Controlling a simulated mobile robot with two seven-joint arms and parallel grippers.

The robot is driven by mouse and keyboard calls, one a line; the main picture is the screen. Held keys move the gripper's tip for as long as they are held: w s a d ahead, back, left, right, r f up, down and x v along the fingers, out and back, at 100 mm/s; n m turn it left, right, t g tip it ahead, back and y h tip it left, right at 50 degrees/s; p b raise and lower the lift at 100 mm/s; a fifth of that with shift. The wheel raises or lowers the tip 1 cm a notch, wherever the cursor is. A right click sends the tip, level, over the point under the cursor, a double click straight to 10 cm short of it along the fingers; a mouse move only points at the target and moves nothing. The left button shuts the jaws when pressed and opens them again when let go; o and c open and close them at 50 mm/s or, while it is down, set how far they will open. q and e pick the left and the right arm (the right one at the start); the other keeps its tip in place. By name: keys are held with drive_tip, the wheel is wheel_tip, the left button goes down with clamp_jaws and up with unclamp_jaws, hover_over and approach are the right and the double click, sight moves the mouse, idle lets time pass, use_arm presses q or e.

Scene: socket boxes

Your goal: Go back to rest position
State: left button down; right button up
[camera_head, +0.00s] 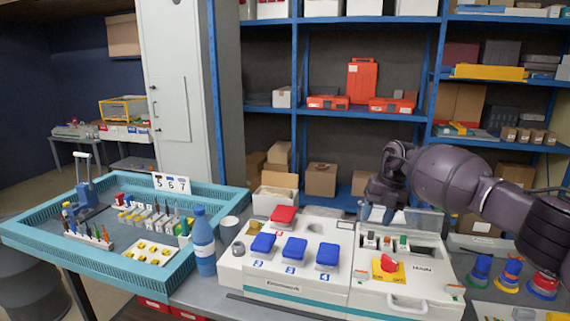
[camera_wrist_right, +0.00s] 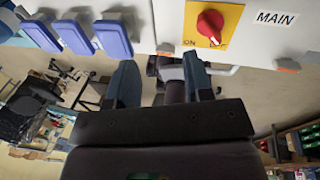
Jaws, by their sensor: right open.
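My right arm comes in from the right in the head view. Its gripper (camera_head: 385,208) hangs over the back part of the white main switch box, near a clear raised lid (camera_head: 425,217). In the right wrist view the two fingers of the right gripper (camera_wrist_right: 160,78) stand apart with nothing between them. The red main switch (camera_head: 388,264) on its yellow plate shows in front of the gripper, and also in the right wrist view (camera_wrist_right: 210,25). My left gripper is not in view.
A white socket box (camera_head: 288,283) with blue covers stands left of the switch box. A blue bottle (camera_head: 203,245), a grey cup (camera_head: 229,229) and a teal tray (camera_head: 130,291) of tools are further left. Colored ring stacks (camera_head: 512,272) stand at right. Blue shelves (camera_head: 340,112) stand behind.

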drive_tip(key=s+a+r+m+t+y, duration=0.2)
drive_tip(key=a+r+t+y, duration=0.4)
drive_tip(key=a, duration=0.5)
drive_tip(key=s+a+r+m+t+y, duration=0.1)
drive_tip(key=a+r+t+y, duration=0.25)
drive_tip(key=a+y, duration=0.7)
drive_tip(key=s+d+f+m+t+h, duration=0.4)
drive_tip(key=s+d+f+m+h, duration=0.25)
drive_tip(key=f+m, duration=0.4)
drive_tip(key=s+d+f+m+t+h, duration=0.4)
drive_tip(key=s+d+f+m+h, duration=0.25)
drive_tip(key=f+m, duration=0.45)
drive_tip(key=s+d+f+m+g+h, duration=0.2)
drive_tip(key=s+f, duration=0.4)
drive_tip(key=s, duration=0.3)
drive_tip(key=s+d+f+m+g+h, duration=0.2)
drive_tip(key=s+d+f, duration=0.4)
drive_tip(key=s, duration=0.3)
drive_tip(key=s+d+f+m+g+h, duration=0.2)
drive_tip(key=s+d+f+m, duration=0.2)
drive_tip(key=s+f, duration=0.3)
drive_tip(key=s, duration=0.2)
drive_tip(key=shift+s+d+m, duration=0.3)
drive_tip(key=shift+s+m, duration=0.05)
